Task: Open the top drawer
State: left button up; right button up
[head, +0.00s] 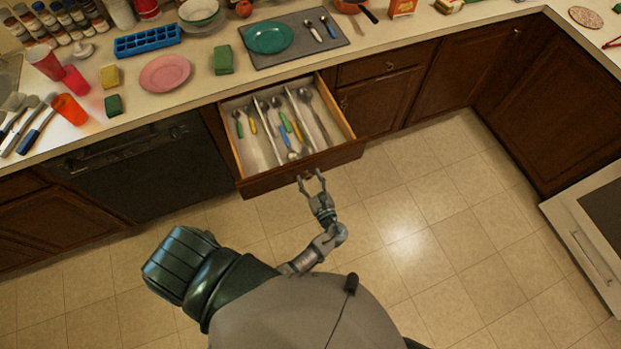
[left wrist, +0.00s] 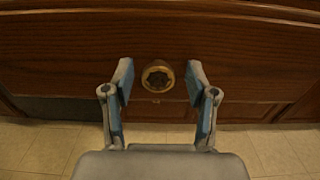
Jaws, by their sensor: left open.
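The top drawer (head: 301,168) is pulled well out from the counter in the head view. Its inside is split into compartments holding several spoons and other utensils with coloured handles. My left gripper (head: 311,177) is at the drawer's front panel, with its fingers open. In the left wrist view, the round brass knob (left wrist: 158,76) on the wooden drawer front (left wrist: 60,50) shows between the two spread fingers of the left gripper (left wrist: 159,82). The fingers look apart from the knob on both sides. My right gripper is not in view.
The counter above holds a pink plate (head: 165,73), a teal plate (head: 268,37) on a grey mat (head: 330,42), sponges, cups and a blue ice tray (head: 147,40). A dark dishwasher front (head: 150,170) is left of the drawer. The tiled floor (head: 430,200) at right is clear.

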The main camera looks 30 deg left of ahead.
pick_arm(q)
jog(key=v, duration=0.7)
jog(key=shift+s+d, duration=0.2)
jog(key=shift+d, duration=0.15)
jog(key=shift+a, duration=0.15)
jog(key=shift+f, duration=0.1)
jog(key=s+a+f+n+g+h, duration=0.1)
jog(key=s+f+n+g+h, duration=0.2)
jog(key=f, duration=0.6)
jog(key=s+a+f+n+g+h, duration=0.1)
jog(key=s+f+n+g+h, duration=0.1)
jog(key=s+f, duration=0.55)
jog(key=s+a+f+n+g+h, duration=0.1)
jog(key=s+f+n+g+h, duration=0.15)
jog(key=f, duration=0.85)
jog(key=s+a+f+n+g+h, duration=0.1)
jog(key=s+f+n+h, duration=0.2)
jog(key=s+f+n, duration=0.2)
jog(key=s+a+f+n+g+h, duration=0.2)
jog(key=s+f+n, duration=0.4)
jog(key=s+n, duration=0.5)
jog(key=shift+s+a+f+h, duration=0.2)
jog(key=shift+s+f+h, duration=0.15)
jog(key=shift+s+h, duration=0.5)
